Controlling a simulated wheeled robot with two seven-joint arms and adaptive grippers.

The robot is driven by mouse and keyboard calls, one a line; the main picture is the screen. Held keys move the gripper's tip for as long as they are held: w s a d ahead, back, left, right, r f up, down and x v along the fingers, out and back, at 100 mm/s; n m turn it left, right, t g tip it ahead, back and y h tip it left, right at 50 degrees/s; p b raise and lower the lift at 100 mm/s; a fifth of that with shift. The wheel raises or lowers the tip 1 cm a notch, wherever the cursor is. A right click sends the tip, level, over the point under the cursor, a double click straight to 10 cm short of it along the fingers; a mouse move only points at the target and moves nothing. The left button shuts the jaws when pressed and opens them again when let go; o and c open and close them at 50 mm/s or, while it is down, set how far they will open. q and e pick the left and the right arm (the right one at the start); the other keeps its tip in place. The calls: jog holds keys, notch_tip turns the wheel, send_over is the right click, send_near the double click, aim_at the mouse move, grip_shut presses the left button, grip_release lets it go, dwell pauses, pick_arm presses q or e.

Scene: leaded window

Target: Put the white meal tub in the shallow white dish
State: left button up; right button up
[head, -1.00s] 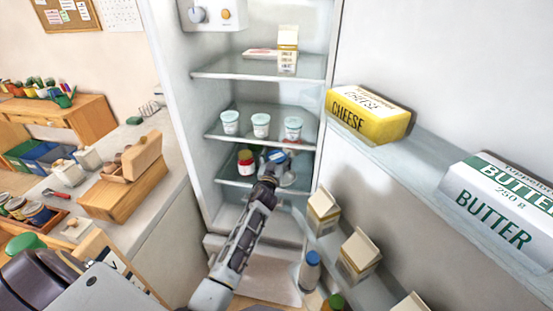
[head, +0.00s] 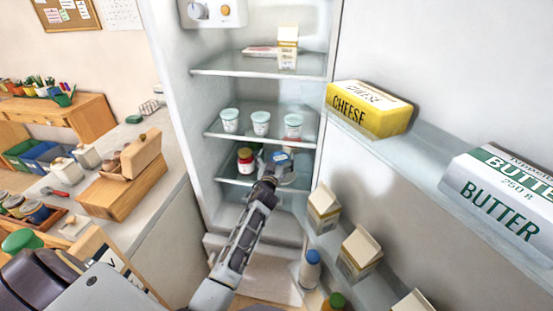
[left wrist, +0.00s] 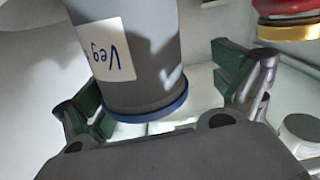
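The meal tub, a pale cylinder with a blue lid and a "Veg" label, fills the middle of the left wrist view (left wrist: 140,55). In the head view it shows small inside the fridge (head: 282,157), partly hidden by my gripper, beside a red-lidded jar. My left gripper (head: 276,170) reaches into the fridge at the lower shelf. In the left wrist view its green-padded fingers (left wrist: 160,90) stand on both sides of the tub, with a clear gap on the right. I cannot make out the shallow white dish for certain. My right gripper is not in view.
The red-lidded jar (head: 245,160) is close to the left of the tub. Several white cups (head: 261,123) stand on the shelf above. The open door's shelves hold cartons (head: 323,208), cheese (head: 367,110) and butter (head: 500,200). The counter (head: 150,205) at left holds a wooden box (head: 125,190).

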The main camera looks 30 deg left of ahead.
pick_arm(q)
jog(key=shift+r, duration=0.15)
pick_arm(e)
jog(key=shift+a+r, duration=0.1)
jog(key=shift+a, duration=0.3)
pick_arm(q)
jog(key=shift+r, duration=0.1)
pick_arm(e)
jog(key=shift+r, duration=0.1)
pick_arm(q)
jog(key=shift+r+p, duration=0.5)
jog(key=shift+p, duration=0.25)
jog(key=shift+s+d+f, duration=0.1)
jog(key=shift+s+f, duration=0.1)
jog(key=shift+s, duration=0.15)
jog(key=b+v, duration=0.1)
jog(key=v, duration=1)
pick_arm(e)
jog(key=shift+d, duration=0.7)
pick_arm(q)
jog(key=shift+s, duration=0.15)
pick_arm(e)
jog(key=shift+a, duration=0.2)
